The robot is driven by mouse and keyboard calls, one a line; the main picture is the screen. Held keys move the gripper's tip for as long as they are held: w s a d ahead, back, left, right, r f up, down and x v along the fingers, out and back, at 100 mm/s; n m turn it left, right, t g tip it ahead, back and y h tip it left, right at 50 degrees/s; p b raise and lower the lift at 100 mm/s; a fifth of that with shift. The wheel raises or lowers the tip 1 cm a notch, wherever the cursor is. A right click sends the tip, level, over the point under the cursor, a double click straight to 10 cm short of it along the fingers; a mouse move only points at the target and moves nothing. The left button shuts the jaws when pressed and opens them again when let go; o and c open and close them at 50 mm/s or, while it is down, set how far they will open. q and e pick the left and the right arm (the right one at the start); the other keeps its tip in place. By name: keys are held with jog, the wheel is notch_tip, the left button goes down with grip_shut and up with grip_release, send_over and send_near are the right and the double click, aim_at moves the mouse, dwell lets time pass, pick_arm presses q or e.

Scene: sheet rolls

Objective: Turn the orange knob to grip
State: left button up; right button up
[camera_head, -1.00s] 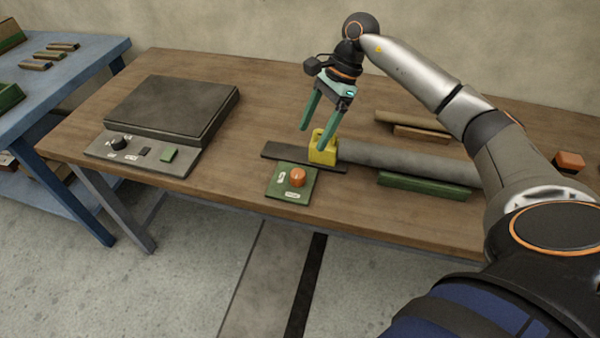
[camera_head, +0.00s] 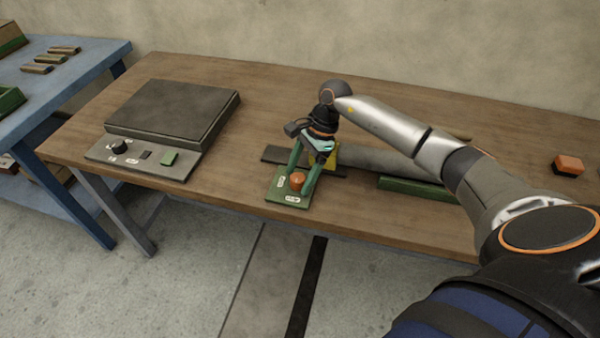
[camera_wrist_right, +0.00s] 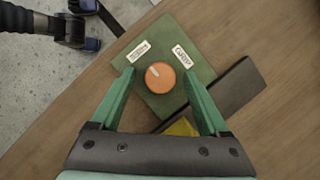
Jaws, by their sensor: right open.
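The orange knob (camera_head: 297,181) sits on a green plate (camera_head: 275,191) near the front edge of the wooden table. In the right wrist view the round knob (camera_wrist_right: 160,77) has a pale pointer mark toward its upper left. Two white labels lie above it on the green plate (camera_wrist_right: 178,25); the right one (camera_wrist_right: 182,57) seems to read "GRIP". My right gripper (camera_head: 301,188) is open, pointing down, with one green finger on each side of the knob. In the wrist view its fingertips (camera_wrist_right: 160,74) flank the knob with gaps. My left gripper is not in view.
Behind the knob are a dark bar (camera_head: 272,152), a yellow block (camera_head: 334,154) and a long grey roll (camera_head: 385,160). A green strip (camera_head: 420,190) lies to the right. A dark flat press (camera_head: 170,112) with a control panel stands at left.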

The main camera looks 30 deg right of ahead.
grip_shut()
dwell(0.7)
